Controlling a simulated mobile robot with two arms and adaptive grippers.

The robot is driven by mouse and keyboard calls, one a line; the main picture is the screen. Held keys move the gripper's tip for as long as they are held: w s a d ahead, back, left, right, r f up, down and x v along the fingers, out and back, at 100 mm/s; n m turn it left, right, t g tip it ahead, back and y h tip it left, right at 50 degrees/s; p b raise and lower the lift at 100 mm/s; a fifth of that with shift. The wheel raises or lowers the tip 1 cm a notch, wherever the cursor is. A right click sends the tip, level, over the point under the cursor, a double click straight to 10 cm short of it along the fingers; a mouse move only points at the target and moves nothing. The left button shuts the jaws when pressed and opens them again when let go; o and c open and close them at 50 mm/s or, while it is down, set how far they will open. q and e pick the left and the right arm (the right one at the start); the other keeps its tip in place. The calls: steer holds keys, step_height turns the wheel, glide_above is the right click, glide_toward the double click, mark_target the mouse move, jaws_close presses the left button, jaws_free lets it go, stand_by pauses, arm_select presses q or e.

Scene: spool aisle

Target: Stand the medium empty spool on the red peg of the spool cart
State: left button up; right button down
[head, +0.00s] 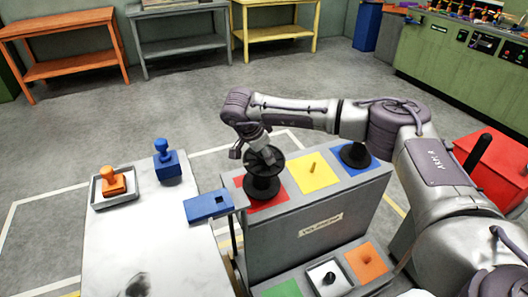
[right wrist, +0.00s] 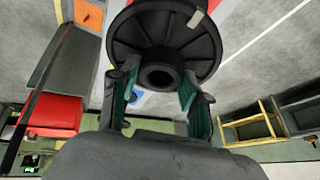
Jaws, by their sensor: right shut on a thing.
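A black spool (head: 262,187) stands upright over the red pad (head: 238,183) at the left end of the top of the grey spool cart (head: 318,225). My right gripper (head: 259,151) reaches down from above and is shut on this spool near its upper flange. In the right wrist view the spool's round flange and hub (right wrist: 160,76) show between the two fingers (right wrist: 160,104). The red pad's peg is hidden under the spool, so I cannot tell whether the spool is fully down on it. My left gripper is not in view.
A yellow pad (head: 313,173) with a bare peg and a blue pad (head: 371,163) with a black spool (head: 355,155) lie to the right. Lower pads are white, orange and green. A pale table (head: 130,235) at left holds orange and blue stamp-like objects.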

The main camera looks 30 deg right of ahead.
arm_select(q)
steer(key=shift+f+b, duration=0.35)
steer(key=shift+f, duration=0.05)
arm_select(e)
steer(key=shift+w+f, duration=0.1)
steer(key=shift+f, duration=0.5)
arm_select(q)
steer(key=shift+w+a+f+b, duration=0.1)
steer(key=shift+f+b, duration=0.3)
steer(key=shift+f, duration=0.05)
arm_select(e)
steer(key=shift+w+f, duration=0.1)
steer(key=shift+f, duration=0.5)
steer(key=shift+c, duration=2.3)
jaws_free()
steer(key=shift+r, duration=0.1)
steer(key=v, duration=0.8)
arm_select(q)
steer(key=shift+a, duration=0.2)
